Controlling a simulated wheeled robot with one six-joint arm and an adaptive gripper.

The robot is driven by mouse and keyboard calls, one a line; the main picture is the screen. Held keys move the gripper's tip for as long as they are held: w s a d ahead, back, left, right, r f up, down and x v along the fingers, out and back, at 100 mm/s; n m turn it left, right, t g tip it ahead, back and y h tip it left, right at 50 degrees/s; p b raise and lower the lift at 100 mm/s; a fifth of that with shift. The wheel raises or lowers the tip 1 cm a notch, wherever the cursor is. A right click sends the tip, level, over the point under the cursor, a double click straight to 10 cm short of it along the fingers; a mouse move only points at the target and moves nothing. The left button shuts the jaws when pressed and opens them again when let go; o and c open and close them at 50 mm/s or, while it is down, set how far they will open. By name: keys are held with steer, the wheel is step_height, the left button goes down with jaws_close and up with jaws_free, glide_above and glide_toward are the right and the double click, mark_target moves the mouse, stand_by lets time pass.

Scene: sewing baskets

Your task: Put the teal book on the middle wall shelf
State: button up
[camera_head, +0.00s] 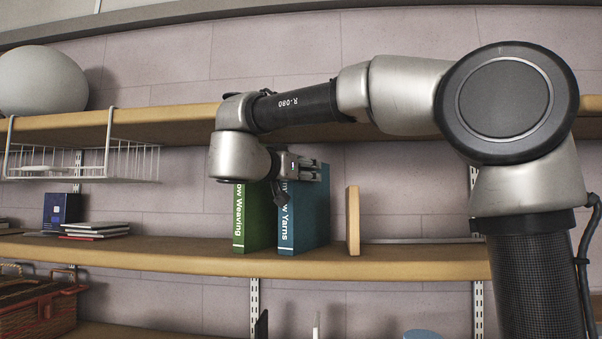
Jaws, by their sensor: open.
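The teal book (304,222), with white lettering ending in "Yarns" on its spine, stands upright on the middle wall shelf (400,264). It stands just right of a green book (254,225) lettered "Weaving". My gripper (295,181) is at the top of the teal book, in front of its upper spine, and is open. My gripper and wrist hide the upper parts of both spines. I cannot tell whether a finger touches the teal book.
A thin wooden upright (353,220) stands right of the teal book, with a gap between. The upper shelf (160,125) runs close above. A wire basket (90,160) hangs from it at left. Flat books (95,231) lie below. The middle shelf is clear further right.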

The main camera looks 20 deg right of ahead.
steer(key=v, duration=1.2)
steer(key=shift+r, duration=0.2)
